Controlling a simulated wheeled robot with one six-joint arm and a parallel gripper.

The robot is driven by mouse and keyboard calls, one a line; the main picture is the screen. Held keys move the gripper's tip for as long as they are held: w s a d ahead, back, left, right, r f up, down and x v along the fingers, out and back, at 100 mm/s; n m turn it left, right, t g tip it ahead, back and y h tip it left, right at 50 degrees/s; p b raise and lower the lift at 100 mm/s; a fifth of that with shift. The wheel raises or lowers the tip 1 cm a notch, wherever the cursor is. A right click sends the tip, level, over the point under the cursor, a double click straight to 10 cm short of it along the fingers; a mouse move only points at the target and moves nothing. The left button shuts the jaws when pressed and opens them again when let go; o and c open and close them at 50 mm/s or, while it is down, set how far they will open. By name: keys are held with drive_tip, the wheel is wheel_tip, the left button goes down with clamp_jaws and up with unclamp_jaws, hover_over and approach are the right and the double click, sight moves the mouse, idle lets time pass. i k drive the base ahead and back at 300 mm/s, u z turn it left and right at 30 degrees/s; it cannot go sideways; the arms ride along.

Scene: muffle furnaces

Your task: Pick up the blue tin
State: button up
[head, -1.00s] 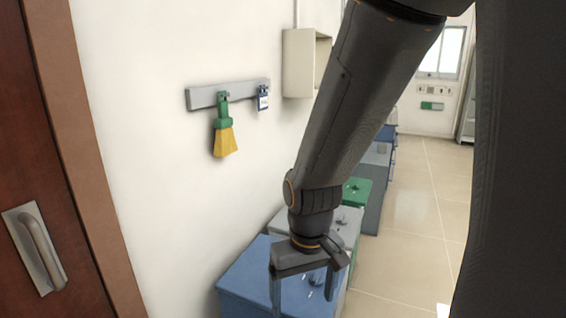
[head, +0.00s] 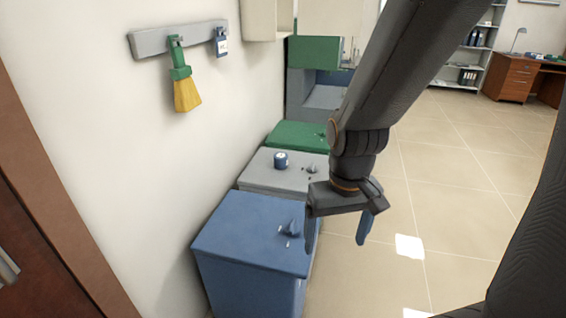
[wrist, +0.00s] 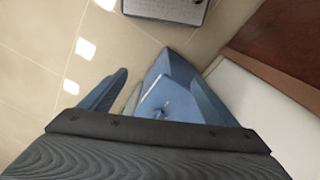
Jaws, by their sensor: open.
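My gripper (head: 337,240) is open and empty, nearer to me and to the right of the tin, pointing down beside the right edge of the blue box (head: 250,225). In the wrist view my open jaws (wrist: 156,75) have the blue box's top behind them. I cannot make out the tin there.
Blue, grey and green (head: 298,134) boxes stand in a row along the left wall. A brush (head: 184,88) hangs from a wall rail (head: 150,43). The tiled floor (head: 460,190) to the right is clear. A desk (head: 520,78) stands far right.

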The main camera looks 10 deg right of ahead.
sight(281, 158)
drive_tip(key=z, duration=1)
drive_tip(key=k, duration=1.25)
drive_tip(key=z, duration=1)
drive_tip(key=i, duration=1.05)
drive_tip(key=u, duration=0.45)
drive_tip(key=i, duration=1.85)
drive_tip(key=u, duration=1.25)
drive_tip(key=i, duration=0.95)
drive_tip(key=u, duration=1.4)
drive_tip(key=i, duration=0.5)
drive_tip(key=u, duration=0.45)
